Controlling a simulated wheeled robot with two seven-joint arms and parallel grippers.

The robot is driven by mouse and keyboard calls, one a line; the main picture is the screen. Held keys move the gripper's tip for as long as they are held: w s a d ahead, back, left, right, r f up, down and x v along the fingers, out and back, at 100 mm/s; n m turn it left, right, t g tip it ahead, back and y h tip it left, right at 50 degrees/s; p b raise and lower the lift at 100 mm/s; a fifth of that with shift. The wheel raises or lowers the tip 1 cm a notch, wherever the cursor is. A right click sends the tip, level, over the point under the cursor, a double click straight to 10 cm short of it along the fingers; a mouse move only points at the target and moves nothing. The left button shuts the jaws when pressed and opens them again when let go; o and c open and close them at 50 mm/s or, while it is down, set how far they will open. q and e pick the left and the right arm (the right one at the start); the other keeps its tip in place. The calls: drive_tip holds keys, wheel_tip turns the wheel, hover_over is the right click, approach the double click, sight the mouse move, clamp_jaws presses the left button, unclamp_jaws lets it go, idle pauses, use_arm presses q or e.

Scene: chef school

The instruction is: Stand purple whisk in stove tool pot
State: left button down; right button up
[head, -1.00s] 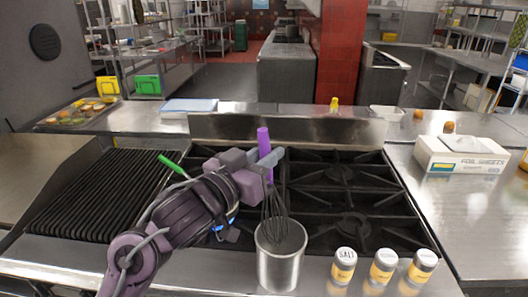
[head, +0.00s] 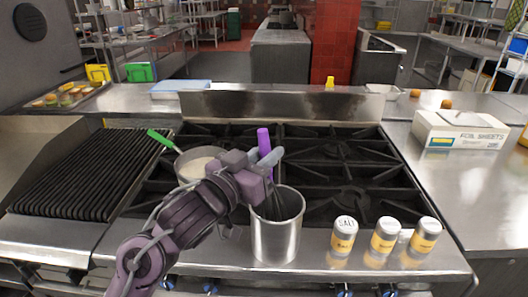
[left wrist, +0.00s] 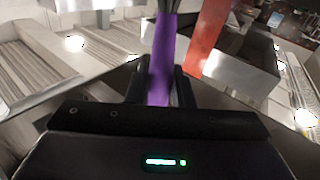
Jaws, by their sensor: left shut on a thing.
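The purple whisk (head: 264,140) is upright, handle up, with its dark wire head reaching down inside the rim of the metal tool pot (head: 276,240). The pot stands upright on the front edge of the stove. My left gripper (head: 268,162) is shut on the whisk's handle, just above the pot's rim. The purple handle also shows between the fingers in the left wrist view (left wrist: 162,60). The lower wires are hidden by the pot's wall, so I cannot tell whether they touch the bottom. My right gripper is not in view.
Several shakers, one a salt shaker (head: 344,236), stand right of the pot. A pan (head: 196,166) with a green handle sits on the burners behind my left arm. A foil sheets box (head: 460,131) is on the right counter. The right burners are clear.

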use_arm(q)
drive_tip(key=shift+f, duration=0.1)
drive_tip(key=c, duration=1.2)
unclamp_jaws()
